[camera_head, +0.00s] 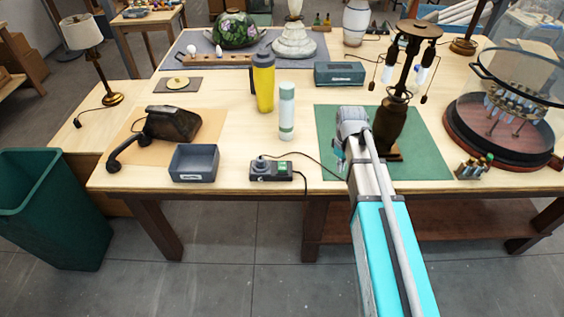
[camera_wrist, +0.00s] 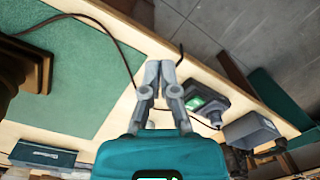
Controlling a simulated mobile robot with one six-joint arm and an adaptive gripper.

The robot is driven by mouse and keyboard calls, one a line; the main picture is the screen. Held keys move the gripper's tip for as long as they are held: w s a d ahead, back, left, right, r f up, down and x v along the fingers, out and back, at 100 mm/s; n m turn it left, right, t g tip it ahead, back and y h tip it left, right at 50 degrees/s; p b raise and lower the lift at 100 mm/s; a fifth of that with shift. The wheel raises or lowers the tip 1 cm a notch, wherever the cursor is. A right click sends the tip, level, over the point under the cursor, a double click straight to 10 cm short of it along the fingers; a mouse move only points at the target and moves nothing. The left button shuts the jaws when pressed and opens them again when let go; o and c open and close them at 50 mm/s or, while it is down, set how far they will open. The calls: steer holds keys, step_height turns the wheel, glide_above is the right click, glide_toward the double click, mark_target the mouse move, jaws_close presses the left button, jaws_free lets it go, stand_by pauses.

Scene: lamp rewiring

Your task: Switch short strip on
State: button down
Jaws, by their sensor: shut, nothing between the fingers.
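The short strip (camera_head: 270,171) is a small dark block at the table's front edge, with a round grey socket on its left and a green switch (camera_head: 283,168) on its right. In the wrist view the strip (camera_wrist: 211,108) is just right of my fingers, its green switch (camera_wrist: 196,102) facing the camera. I cannot tell the switch's position. In the head view my gripper (camera_head: 341,158) is right of the strip and partly hidden by my arm.
A dark cable (camera_head: 318,161) runs from the strip towards the mat. A grey open box (camera_head: 195,163) and an old telephone (camera_head: 168,126) are left of the strip. A brown lamp base (camera_head: 391,125) stands on the mat. A white-green bottle (camera_head: 287,112) stands behind the strip.

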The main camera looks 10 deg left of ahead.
steer(key=w+a+r+n+p, duration=0.2)
steer(key=w+a+n, duration=0.35)
steer(key=a, duration=0.55)
steer(key=r+n+p, duration=0.1)
steer(key=r+n, duration=0.1)
steer(key=n, duration=0.3)
glide_above(282, 169)
steer(key=w, duration=0.2)
steer(key=shift+a+f+g, duration=0.2)
steer(key=shift+a+g, duration=0.05)
steer(key=shift+g, duration=0.15)
steer(key=shift+f, duration=0.2)
steer(key=f+b, duration=0.4)
steer(key=s+f+b, duration=0.1)
steer(key=f+b, duration=0.8)
steer(key=shift+s+d+f+b, duration=0.25)
steer(key=shift+s+b, duration=0.1)
steer(key=shift+b, duration=0.05)
